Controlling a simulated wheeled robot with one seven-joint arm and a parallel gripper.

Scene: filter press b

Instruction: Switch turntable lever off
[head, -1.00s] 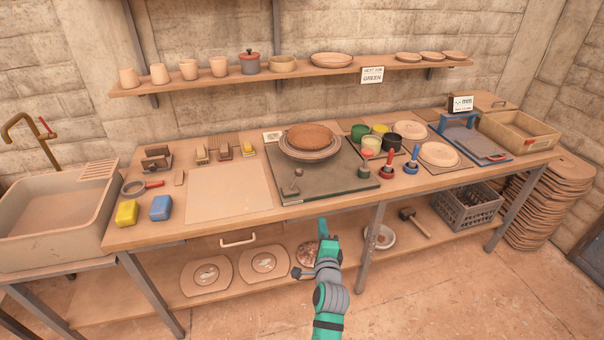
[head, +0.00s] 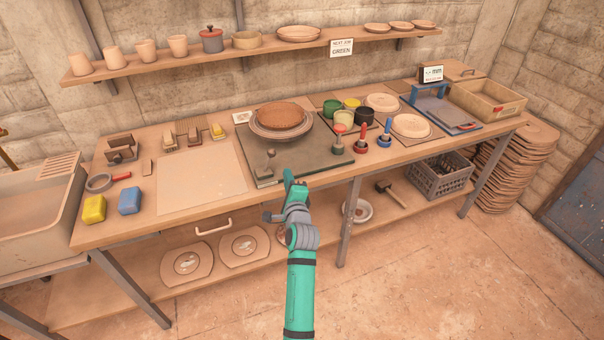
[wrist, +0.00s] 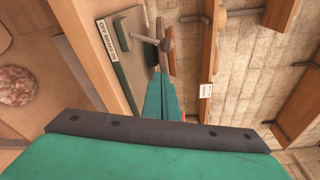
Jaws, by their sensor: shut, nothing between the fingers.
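The turntable (head: 259,131) carries a round brown clay piece (head: 281,115) and sits on a dark green board (head: 313,160). The lever (head: 270,155) is a short grey stem with a rounded knob at the board's front left; it also shows in the wrist view (wrist: 167,44), just beyond my fingers. A small label strip (wrist: 106,41) with lettering lies beside it; I cannot tell the lever's setting. My gripper (head: 288,174) has its teal fingers together, empty, at the bench's front edge, just right of and nearer than the lever.
Colour pots (head: 344,118) and red-handled and blue-handled tools (head: 385,135) stand right of the board. A bare pale board (head: 200,178) lies left, with yellow (head: 94,209) and blue (head: 130,201) blocks beyond. A shelf (head: 220,57) of pottery hangs above.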

